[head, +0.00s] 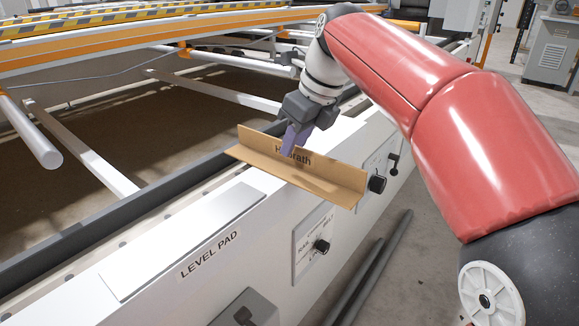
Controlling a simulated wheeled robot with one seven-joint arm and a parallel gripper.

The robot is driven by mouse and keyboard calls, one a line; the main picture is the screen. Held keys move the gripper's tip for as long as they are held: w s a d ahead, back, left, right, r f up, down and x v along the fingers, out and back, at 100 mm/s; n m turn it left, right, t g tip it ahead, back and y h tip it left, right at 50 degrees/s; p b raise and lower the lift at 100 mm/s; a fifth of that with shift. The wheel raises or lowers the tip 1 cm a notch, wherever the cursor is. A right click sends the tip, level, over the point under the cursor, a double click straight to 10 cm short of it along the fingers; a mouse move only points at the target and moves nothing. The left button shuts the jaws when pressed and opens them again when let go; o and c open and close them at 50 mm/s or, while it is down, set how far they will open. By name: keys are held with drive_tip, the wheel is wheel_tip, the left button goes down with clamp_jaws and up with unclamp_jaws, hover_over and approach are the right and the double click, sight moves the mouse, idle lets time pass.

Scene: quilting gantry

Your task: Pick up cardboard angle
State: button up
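The cardboard angle (335,180) is a long brown L-shaped piece with dark lettering on its upright flange. It is at the white rail's top, near the middle of the head view, and its right end reaches past the rail's front edge. I cannot tell whether it rests on the rail or is slightly above it. My gripper (293,148) points down at the middle of the upright flange. A purple finger shows in front of the flange and covers part of the lettering. The other finger is hidden, so I cannot tell whether the gripper is closed on the cardboard.
The white rail (150,262) carries a flat plate marked LEVEL PAD (185,240). Black knobs (377,184) stick out of its front face. Dark pipes (365,285) lie on the floor in front. Behind are white bars and the orange gantry beam (150,45).

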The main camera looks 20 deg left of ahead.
drive_tip(key=shift+x, duration=1)
clamp_jaws()
